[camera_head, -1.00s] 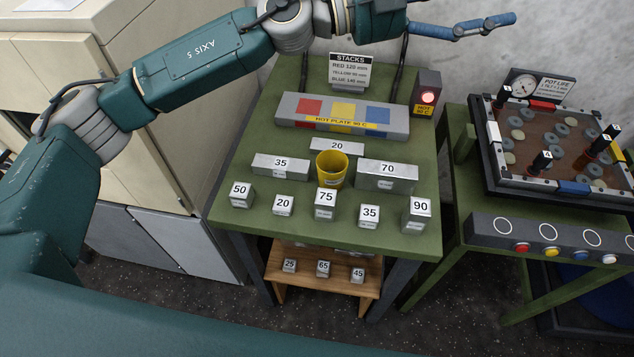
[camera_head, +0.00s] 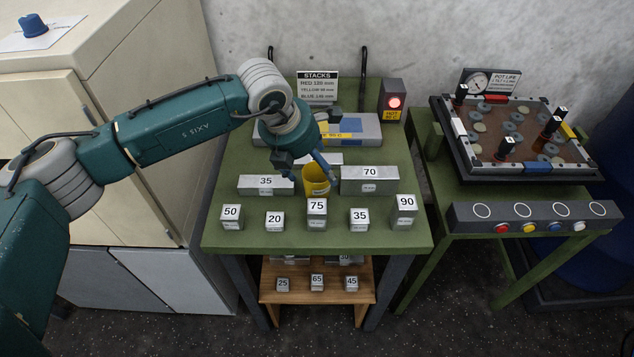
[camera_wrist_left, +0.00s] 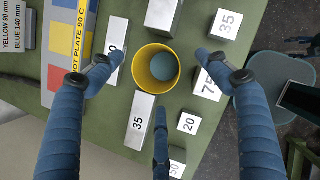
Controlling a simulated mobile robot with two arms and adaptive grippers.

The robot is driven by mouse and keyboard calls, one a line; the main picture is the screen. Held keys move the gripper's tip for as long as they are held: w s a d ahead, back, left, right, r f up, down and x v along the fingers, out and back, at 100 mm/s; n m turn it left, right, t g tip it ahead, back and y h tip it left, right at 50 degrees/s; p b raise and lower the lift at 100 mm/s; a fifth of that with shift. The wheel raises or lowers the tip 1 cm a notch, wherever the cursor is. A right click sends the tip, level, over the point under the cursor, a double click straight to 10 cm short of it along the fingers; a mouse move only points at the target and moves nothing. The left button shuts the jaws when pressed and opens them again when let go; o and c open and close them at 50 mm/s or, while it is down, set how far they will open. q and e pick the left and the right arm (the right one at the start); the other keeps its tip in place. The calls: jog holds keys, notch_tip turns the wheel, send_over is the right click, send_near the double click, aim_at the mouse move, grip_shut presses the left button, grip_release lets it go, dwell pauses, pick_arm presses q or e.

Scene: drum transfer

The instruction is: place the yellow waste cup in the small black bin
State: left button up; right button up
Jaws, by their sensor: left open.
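The yellow waste cup (camera_head: 314,188) stands on the green table (camera_head: 262,238) behind the block marked 75. My left gripper (camera_head: 313,152) is above and just behind it, and its fingers partly cover the cup. In the left wrist view the cup (camera_wrist_left: 142,72) shows from above with a grey-blue round bottom inside. The three fingers of my left gripper (camera_wrist_left: 156,76) are spread around it, open, with no clear contact. I cannot make out the small black bin in these views. My right gripper is not in view.
Numbered metal blocks crowd the cup, among them 35 (camera_head: 266,185), 70 (camera_head: 370,180) and 75 (camera_head: 317,210). A hot plate (camera_head: 367,128) and a lit red lamp box (camera_head: 393,101) stand behind. A second table holds a tray (camera_head: 545,174) and a button panel (camera_head: 535,216).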

aim_at(317, 174)
pick_arm(q)
jog(key=p+x, duration=0.2)
jog(key=x, duration=0.1)
jog(key=p+x, duration=0.1)
jog(key=x, duration=0.1)
jog(key=shift+w+a+f, duration=0.2)
jog(key=shift+a+f, duration=0.1)
jog(key=shift+w+f, duration=0.1)
jog(key=shift+f, duration=0.1)
jog(key=c, duration=0.9)
jog(key=shift+c, duration=0.3)
jog(key=shift+r, duration=0.2)
